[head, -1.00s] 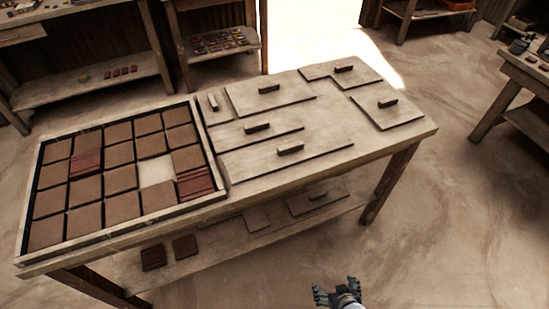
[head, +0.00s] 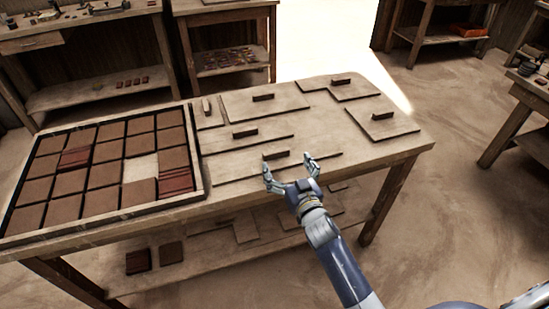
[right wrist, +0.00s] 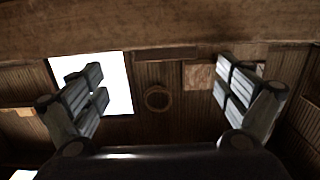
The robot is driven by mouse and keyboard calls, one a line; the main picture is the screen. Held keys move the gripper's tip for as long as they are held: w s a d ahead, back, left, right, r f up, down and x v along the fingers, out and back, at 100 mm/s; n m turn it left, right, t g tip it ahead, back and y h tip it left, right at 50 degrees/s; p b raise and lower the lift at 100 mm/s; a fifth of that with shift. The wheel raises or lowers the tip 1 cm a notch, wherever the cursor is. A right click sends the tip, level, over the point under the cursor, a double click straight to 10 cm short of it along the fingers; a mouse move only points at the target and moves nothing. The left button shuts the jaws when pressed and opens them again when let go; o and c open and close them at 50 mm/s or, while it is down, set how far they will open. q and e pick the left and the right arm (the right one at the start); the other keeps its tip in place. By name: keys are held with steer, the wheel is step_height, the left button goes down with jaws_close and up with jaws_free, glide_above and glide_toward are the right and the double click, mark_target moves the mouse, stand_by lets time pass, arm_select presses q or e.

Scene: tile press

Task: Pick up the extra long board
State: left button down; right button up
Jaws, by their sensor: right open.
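The extra long board (head: 235,171) appears to be the thin, longest board at the front edge of the table, with a small block handle (head: 276,155) on top. My right gripper (head: 289,164) is open at the table's front edge, its fingers to the left and right of that handle and a little nearer to me. It holds nothing. In the right wrist view the two open fingers (right wrist: 162,88) stand wide apart with nothing between them. My left gripper is not in view.
Other handled boards lie on the table (head: 335,130), including one just behind (head: 222,142) and one at the right (head: 385,127). A tray of brown tiles (head: 203,170) fills the left end. A lower shelf (head: 205,262) holds more pieces.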

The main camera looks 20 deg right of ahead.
mark_target(277, 153)
steer(key=shift+w, duration=0.5)
steer(key=w, duration=0.2)
steer(key=w+a, duration=0.1)
steer(key=w, duration=0.1)
steer(key=shift+w+f, duration=0.15)
steer(key=shift+w, duration=0.2)
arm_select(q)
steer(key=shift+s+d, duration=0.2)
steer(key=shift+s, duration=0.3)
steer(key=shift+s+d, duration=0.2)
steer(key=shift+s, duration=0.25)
arm_select(e)
steer(key=shift+c, duration=0.5)
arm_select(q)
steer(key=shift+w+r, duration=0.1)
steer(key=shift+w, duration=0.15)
arm_select(e)
steer(key=c, duration=1.3)
